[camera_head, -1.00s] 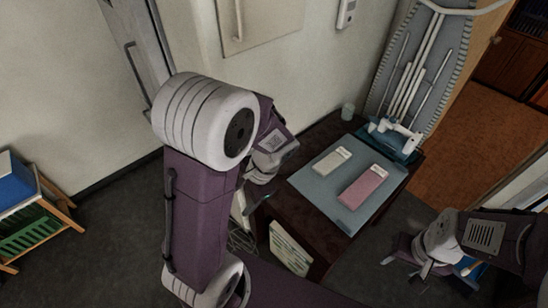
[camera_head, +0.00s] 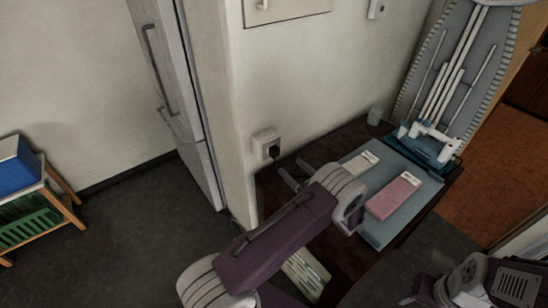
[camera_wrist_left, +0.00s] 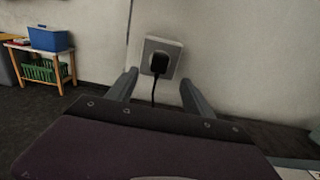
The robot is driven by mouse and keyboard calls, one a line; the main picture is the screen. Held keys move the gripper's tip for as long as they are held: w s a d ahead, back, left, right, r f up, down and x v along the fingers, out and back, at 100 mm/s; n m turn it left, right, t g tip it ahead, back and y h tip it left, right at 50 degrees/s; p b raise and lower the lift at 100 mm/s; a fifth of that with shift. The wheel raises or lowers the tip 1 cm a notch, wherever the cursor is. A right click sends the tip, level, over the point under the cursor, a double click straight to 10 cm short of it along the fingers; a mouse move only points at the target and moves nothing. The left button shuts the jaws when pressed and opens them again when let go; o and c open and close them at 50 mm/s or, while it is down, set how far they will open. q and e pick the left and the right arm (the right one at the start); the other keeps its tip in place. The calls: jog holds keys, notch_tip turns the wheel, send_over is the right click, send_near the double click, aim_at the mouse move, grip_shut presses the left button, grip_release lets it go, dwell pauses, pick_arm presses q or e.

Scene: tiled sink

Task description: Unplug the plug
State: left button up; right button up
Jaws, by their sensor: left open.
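A black plug (camera_head: 274,152) sits in a white wall socket (camera_head: 262,140) low on the wall, just above the dark table. In the left wrist view the plug (camera_wrist_left: 159,63) is in the socket plate (camera_wrist_left: 176,49), and its black cord hangs down. My left gripper (camera_head: 293,172) is open, its two fingers pointing toward the socket from just below and in front. In the left wrist view its fingers (camera_wrist_left: 157,84) stand to either side of the plug, apart from it. My right gripper (camera_head: 418,299) is at the bottom right, partly cut off; its jaws are unclear.
A tall fridge-like cabinet (camera_head: 176,90) stands left of the socket's wall.

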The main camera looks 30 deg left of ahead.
aim_at(277, 154)
pick_arm(q)
jog(key=b+x, duration=0.1)
jog(key=x, duration=0.8)
dwell(0.3)
dwell(1.0)
grip_shut()
jog(key=shift+v, duration=3)
